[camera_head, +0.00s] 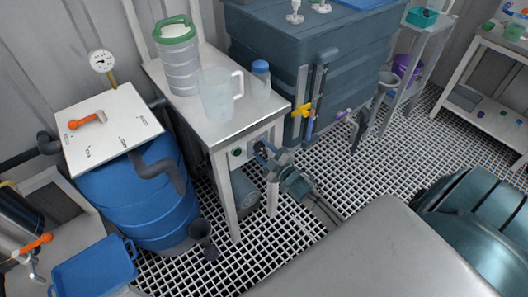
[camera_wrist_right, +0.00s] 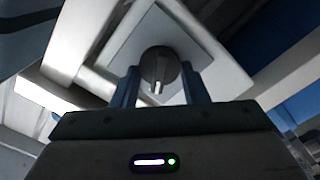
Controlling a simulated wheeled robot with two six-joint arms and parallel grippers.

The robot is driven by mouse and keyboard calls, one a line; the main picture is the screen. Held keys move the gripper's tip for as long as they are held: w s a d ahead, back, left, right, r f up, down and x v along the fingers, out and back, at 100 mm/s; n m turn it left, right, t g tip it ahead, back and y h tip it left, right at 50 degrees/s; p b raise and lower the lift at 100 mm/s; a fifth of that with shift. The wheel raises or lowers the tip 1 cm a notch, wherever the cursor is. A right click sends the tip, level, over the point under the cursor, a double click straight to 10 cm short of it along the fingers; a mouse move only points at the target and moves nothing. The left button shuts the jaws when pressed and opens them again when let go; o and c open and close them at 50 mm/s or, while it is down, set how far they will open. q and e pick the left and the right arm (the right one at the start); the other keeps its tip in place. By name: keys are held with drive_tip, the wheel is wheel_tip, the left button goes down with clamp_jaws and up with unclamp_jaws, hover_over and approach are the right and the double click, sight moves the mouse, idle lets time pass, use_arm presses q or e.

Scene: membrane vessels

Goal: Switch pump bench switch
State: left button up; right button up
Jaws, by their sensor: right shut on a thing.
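The pump bench (camera_head: 215,125) is a white table in the head view, with a light switch panel on its front below the top. The switch (camera_wrist_right: 159,68) is a round dark knob with a pale pointer mark, on a square light plate in the right wrist view. The pointer mark points down in that view. My right gripper (camera_head: 264,151) is at the panel, and its two fingers stand on either side of the knob, shut on it. In the head view the gripper hides most of the knob. My left gripper is not in view.
A green-lidded clear container (camera_head: 178,65), a clear jug (camera_head: 217,98) and a blue-capped bottle (camera_head: 260,78) stand on the bench. A blue barrel (camera_head: 135,205) is left of it, and a large blue-grey tank (camera_head: 275,45) is behind. The grid floor (camera_head: 390,165) is open to the right.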

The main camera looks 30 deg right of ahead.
idle(0.3)
drive_tip(key=o, duration=1)
drive_tip(key=shift+c, duration=0.2)
drive_tip(key=shift+s+f, duration=0.1)
drive_tip(key=shift+s, duration=0.2)
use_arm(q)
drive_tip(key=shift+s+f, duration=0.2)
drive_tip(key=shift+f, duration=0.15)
use_arm(e)
drive_tip(key=s, duration=1)
drive_tip(key=shift+d, duration=0.4)
drive_tip(key=shift+s, duration=0.1)
